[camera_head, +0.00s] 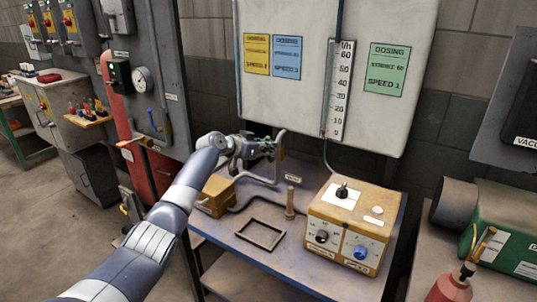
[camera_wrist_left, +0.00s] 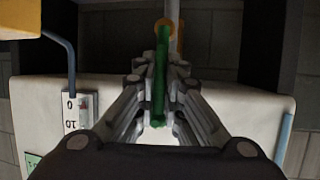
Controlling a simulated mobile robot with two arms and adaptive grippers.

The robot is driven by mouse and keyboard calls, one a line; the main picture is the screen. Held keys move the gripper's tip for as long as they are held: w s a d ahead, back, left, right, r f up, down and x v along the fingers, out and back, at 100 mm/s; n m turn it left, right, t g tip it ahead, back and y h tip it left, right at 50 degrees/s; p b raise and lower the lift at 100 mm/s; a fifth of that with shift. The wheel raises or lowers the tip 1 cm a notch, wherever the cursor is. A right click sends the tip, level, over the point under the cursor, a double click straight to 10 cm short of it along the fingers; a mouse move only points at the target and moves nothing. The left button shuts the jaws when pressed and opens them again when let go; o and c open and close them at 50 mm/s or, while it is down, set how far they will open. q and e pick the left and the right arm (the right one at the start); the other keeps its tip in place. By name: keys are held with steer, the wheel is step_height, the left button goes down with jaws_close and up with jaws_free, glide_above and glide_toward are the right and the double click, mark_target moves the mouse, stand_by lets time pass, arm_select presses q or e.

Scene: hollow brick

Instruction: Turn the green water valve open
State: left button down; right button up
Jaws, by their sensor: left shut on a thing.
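The green water valve handle (camera_wrist_left: 161,92) is a long green bar between the fingers of my left gripper in the left wrist view. A brass-coloured ring (camera_wrist_left: 163,24) and a pale pipe show at its far end. My left gripper (camera_wrist_left: 160,75) is shut on the handle, one finger on each side. In the head view my left gripper (camera_head: 262,148) is in front of the lower left part of the white panel, above the blue-grey bench. There the gripper hides most of the valve. My right gripper is not in view.
The white panel (camera_head: 290,100) carries a vertical scale (camera_head: 338,90) and coloured dosing cards. On the bench (camera_head: 300,277) stand a yellow control box (camera_head: 345,225), a small upright post (camera_head: 290,203), an empty black frame (camera_head: 260,234) and a yellow pedal-like box (camera_head: 216,196).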

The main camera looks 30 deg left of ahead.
arm_select(q)
steer(key=shift+w+r, duration=0.1)
steer(key=shift+r, duration=0.45)
steer(key=c, duration=1.7)
jaws_free()
steer(key=shift+w+f, duration=0.1)
steer(key=shift+f, duration=0.15)
steer(key=shift+f, duration=0.1)
steer(key=v, duration=1.2)
steer(key=shift+d, duration=0.1)
steer(key=shift+f, duration=0.15)
